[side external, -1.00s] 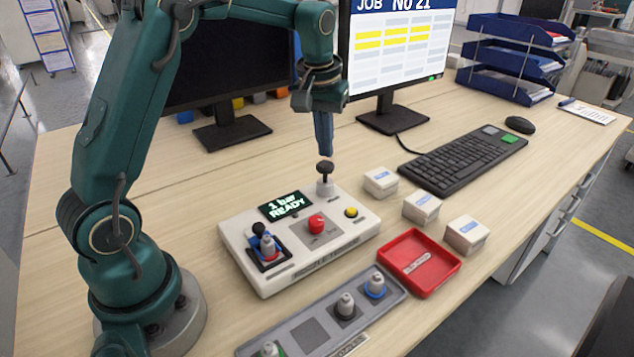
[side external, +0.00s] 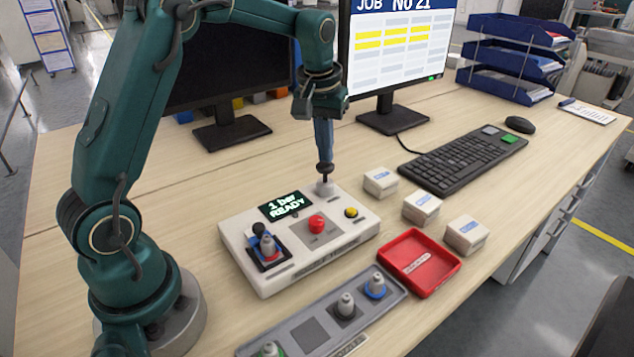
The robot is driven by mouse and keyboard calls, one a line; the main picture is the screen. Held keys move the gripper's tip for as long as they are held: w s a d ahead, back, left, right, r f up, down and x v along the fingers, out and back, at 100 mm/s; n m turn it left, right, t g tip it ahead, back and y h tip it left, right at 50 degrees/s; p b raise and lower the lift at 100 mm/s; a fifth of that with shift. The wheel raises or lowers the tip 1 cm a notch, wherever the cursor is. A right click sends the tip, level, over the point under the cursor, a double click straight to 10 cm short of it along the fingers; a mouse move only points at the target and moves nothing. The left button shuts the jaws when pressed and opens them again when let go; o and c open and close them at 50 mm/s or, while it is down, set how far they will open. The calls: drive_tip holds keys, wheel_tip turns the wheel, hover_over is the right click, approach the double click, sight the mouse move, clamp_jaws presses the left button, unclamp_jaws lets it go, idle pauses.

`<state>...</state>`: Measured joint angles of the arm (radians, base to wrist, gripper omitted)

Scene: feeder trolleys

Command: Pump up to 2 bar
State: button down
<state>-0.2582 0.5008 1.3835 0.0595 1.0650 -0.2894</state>
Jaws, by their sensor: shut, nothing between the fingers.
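The white tester box (side external: 300,236) sits on the wooden bench, its small display (side external: 287,205) reading "1 bar READY". My gripper (side external: 325,163) is shut and points straight down onto the black pump knob (side external: 325,171) at the back right of the box. The fingertips appear to touch the knob, which is low on its pale base (side external: 325,187). A red knob (side external: 317,224) and a yellow button (side external: 351,212) are on the box top. A grey nozzle-like part with a red band (side external: 268,247) stands in the black-framed holder at the left, beside a black-topped lever (side external: 259,230).
A grey rack (side external: 312,329) with several nozzles lies in front of the box. A red tray (side external: 419,263) and three small white boxes (side external: 422,207) are to the right. A keyboard (side external: 463,159) and monitors stand behind.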

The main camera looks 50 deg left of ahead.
drive_tip(key=shift+f, duration=1.05)
drive_tip(key=shift+r, duration=1.45)
